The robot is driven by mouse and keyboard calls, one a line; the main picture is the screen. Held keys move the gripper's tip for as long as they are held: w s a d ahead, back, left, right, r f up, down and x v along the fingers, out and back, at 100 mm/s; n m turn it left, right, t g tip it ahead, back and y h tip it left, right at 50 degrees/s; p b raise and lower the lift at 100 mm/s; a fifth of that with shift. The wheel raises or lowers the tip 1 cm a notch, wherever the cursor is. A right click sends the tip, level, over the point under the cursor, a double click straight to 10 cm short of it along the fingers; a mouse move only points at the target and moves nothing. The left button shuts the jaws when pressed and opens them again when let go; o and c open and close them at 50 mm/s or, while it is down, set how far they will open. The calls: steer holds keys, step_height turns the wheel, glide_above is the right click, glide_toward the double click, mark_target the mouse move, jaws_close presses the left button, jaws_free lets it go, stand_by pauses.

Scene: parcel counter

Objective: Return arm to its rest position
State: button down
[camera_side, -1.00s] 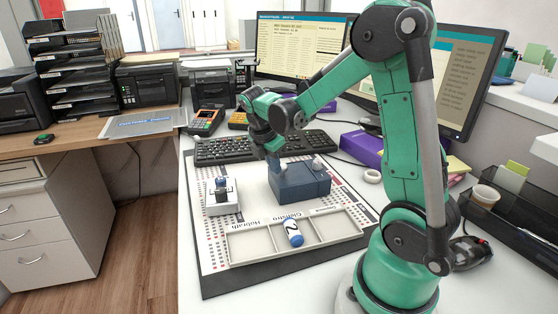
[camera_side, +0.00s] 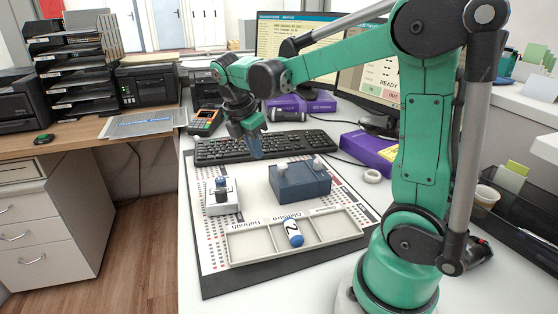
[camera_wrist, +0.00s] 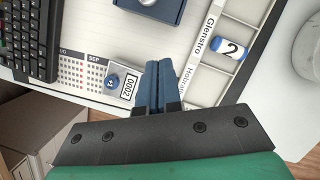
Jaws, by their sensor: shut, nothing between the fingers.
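My gripper (camera_side: 256,147) is in the air above the front edge of the keyboard, behind the blue box, in the side view. Its blue fingers point down and are shut with nothing between them. In the wrist view the closed fingers of my gripper (camera_wrist: 158,86) lie side by side over the pale desk mat. My green arm reaches in from the right and touches none of the objects on the mat.
A blue box (camera_side: 300,184) with knobs stands on the mat (camera_side: 240,281). A blue-capped stamp on a white block (camera_side: 221,199) is left. A divided tray (camera_side: 262,245) holds a white-and-blue cylinder (camera_side: 293,233). Keyboard (camera_side: 225,151), card terminal (camera_side: 205,121) and monitors stand behind.

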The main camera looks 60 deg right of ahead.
steer(key=s+a+m+t+y, duration=0.3)
steer(key=a+m+t, duration=0.5)
steer(key=a+m, duration=0.4)
steer(key=shift+s+a+m, duration=0.3)
steer(key=shift+s+m, duration=0.25)
steer(key=shift+m, duration=0.65)
